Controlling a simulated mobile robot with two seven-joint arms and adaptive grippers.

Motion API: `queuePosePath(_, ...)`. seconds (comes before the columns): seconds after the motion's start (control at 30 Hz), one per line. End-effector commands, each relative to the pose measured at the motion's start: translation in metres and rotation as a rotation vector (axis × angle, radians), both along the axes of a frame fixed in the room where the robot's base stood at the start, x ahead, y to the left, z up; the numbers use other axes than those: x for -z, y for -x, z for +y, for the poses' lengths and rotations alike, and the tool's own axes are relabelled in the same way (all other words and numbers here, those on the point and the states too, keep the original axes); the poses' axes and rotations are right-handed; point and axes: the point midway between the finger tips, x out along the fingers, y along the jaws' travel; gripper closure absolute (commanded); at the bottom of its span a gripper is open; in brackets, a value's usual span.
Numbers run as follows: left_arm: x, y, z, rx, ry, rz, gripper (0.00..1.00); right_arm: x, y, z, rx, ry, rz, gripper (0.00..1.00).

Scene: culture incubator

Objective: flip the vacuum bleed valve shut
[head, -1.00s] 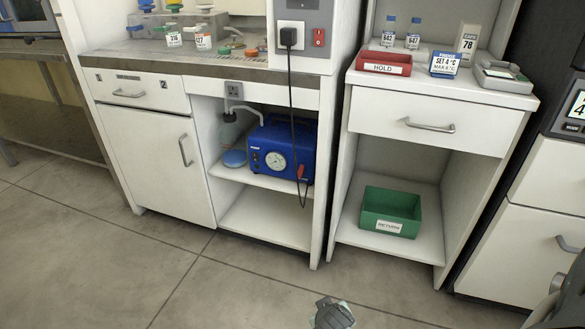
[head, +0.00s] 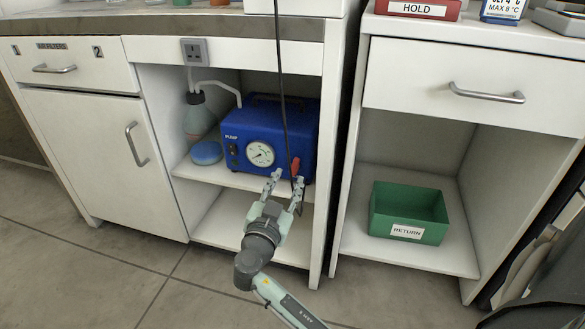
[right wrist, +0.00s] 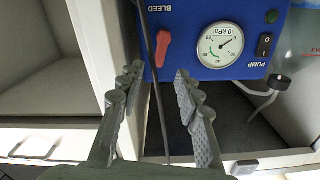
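The blue vacuum pump (head: 262,130) stands on the cabinet's upper shelf, with a round dial gauge (head: 260,154) on its front. Its red bleed valve lever (head: 296,167) is at the front's right end. In the right wrist view, which is upside down, the lever (right wrist: 163,48) points away from the gauge's line, beside the BLEED label. My right gripper (head: 286,182) is open and empty, just in front of and below the lever. In the right wrist view its fingertips (right wrist: 157,74) lie either side of the lever's line, apart from it. My left gripper is out of view.
A black power cord (head: 281,60) hangs before the pump and passes between my right fingers in the wrist picture; its depth is unclear. A bottle (head: 198,118) and blue disc (head: 206,152) stand left of the pump. The cabinet's side wall (head: 334,150) is close on the right.

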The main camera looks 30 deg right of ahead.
Motion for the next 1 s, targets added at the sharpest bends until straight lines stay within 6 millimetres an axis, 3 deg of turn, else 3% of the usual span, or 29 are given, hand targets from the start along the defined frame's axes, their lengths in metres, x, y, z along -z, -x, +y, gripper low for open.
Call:
queuePosePath(0.3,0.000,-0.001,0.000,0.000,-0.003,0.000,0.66,-0.001,-0.031,-0.038,0.002,0.002,0.001,0.66)
queuePosePath(0.7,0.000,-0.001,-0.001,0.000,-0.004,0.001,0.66,0.000,-0.038,-0.046,0.001,-0.001,0.003,0.66)
queuePosePath(1.0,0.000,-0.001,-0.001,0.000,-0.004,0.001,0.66,0.000,-0.038,-0.045,0.002,-0.001,0.003,1.00)
